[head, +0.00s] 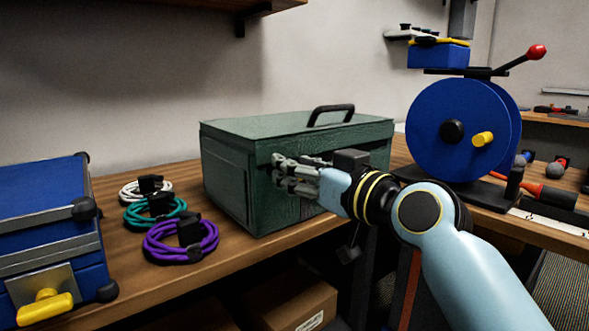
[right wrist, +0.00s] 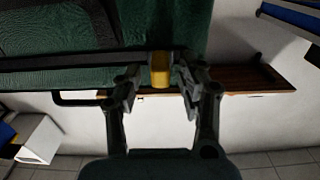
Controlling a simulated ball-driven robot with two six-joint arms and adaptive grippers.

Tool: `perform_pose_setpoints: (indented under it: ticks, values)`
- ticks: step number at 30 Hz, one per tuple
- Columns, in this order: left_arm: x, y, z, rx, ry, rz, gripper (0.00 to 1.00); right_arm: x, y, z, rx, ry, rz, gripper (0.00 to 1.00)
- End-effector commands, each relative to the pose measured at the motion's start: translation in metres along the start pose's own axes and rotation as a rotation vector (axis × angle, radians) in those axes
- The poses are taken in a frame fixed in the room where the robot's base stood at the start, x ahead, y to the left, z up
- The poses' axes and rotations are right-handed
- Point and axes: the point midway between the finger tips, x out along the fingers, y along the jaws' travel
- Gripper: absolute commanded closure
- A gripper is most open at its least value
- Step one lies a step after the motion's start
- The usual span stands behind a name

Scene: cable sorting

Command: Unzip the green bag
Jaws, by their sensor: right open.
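The green bag (head: 300,132) is a boxy dark green case with a black handle on top, standing on the wooden bench. My right gripper (head: 279,173) is at the bag's front face, near its upper edge. In the right wrist view the bag (right wrist: 165,25) fills the top, with a dark zip line (right wrist: 70,62) across it. A yellow zip pull (right wrist: 160,69) sits between the fingertips of my right gripper (right wrist: 163,84). The fingers are open on either side of it, with the left fingertip apart from it and the right one close. My left gripper is not in view.
White, teal and purple cable coils (head: 180,247) lie on the bench (head: 125,290) left of the bag. A blue case (head: 45,215) stands at far left. A blue cable reel (head: 450,130) stands to the right, with tools beyond it.

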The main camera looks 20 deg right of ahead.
Motion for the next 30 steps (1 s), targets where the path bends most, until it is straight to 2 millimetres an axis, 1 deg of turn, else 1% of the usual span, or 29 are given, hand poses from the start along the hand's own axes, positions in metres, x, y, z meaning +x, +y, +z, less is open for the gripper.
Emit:
perform_pose_setpoints:
  ticks: [1, 4, 11, 12, 21, 30]
  values:
    - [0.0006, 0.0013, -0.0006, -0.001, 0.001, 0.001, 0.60, 0.0046, 0.0000, -0.0001, 0.000, 0.001, 0.000, 0.60]
    - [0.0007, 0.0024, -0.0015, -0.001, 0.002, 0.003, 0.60, 0.0091, -0.0004, 0.0000, 0.001, 0.000, 0.000, 0.60]
    - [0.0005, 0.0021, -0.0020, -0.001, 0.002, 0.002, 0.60, 0.0100, -0.0003, 0.0001, 0.001, -0.001, -0.001, 0.60]
    - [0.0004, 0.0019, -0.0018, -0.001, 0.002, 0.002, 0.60, 0.0100, -0.0003, 0.0001, 0.001, -0.001, -0.001, 0.61]
    - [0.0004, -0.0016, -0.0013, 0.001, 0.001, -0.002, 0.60, 0.0098, -0.0003, 0.0001, 0.001, -0.001, 0.000, 1.00]
    - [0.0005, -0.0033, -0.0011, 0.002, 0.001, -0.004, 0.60, 0.0097, 0.0001, 0.0002, 0.000, -0.001, 0.000, 1.00]
